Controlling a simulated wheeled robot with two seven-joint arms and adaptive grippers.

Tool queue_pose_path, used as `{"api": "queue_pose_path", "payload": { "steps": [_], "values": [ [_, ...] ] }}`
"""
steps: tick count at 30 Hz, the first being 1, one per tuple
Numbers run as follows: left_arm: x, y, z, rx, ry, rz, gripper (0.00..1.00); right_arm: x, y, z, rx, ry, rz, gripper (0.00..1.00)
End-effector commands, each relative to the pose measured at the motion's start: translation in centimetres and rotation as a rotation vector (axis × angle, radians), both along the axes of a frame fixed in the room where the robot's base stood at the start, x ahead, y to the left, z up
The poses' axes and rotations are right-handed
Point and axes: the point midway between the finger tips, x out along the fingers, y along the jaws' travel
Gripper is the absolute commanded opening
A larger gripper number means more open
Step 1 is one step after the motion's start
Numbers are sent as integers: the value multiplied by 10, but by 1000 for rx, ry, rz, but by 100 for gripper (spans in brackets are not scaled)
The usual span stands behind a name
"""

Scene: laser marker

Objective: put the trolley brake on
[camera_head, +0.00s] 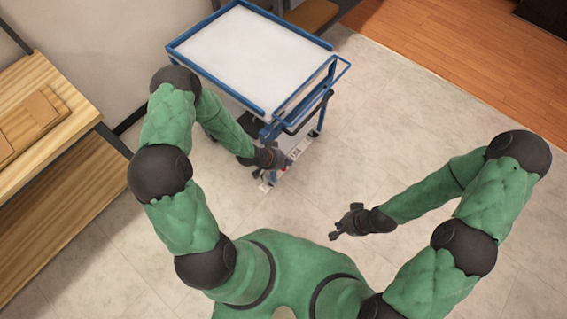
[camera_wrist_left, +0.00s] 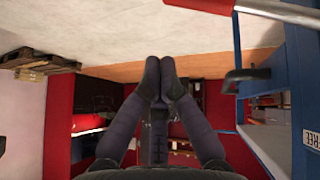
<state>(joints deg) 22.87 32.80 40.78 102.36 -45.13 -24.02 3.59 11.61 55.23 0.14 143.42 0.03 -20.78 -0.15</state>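The trolley (camera_head: 255,55) has a blue frame and a white top and stands at the upper middle of the head view. Its blue frame (camera_wrist_left: 302,70) fills the right side of the left wrist view. My left gripper (camera_head: 284,161) is low by the trolley's near end. In its wrist view the left fingertips (camera_wrist_left: 160,68) are together with nothing visible between them, apart from the bar. My right gripper (camera_head: 338,222) is empty above the floor, its fingers apparently spread.
A wooden bench (camera_head: 60,75) stands at the left. The pale floor (camera_head: 420,120) to the right of the trolley is clear. A black part (camera_wrist_left: 245,76) juts from the trolley frame in the left wrist view. Stacked pallets (camera_wrist_left: 38,63) show at its left.

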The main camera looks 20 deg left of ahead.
Motion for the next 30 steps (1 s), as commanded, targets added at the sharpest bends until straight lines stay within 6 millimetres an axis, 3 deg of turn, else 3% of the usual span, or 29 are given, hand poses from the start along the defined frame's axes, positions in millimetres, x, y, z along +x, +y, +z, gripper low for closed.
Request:
{"api": "queue_pose_path", "payload": {
  "steps": [1,6,13,30],
  "values": [
    [-5,-2,13,-1,0,-1,0,0,0,9,0,0,0,0],
    [-28,-6,40,0,-1,2,0,0,0,21,0,0,0,0],
    [-53,-12,67,-1,0,1,0,0,0,33,0,0,0,0],
    [-64,-14,76,0,0,0,0,0,0,37,0,0,0,0]
  ]
}}
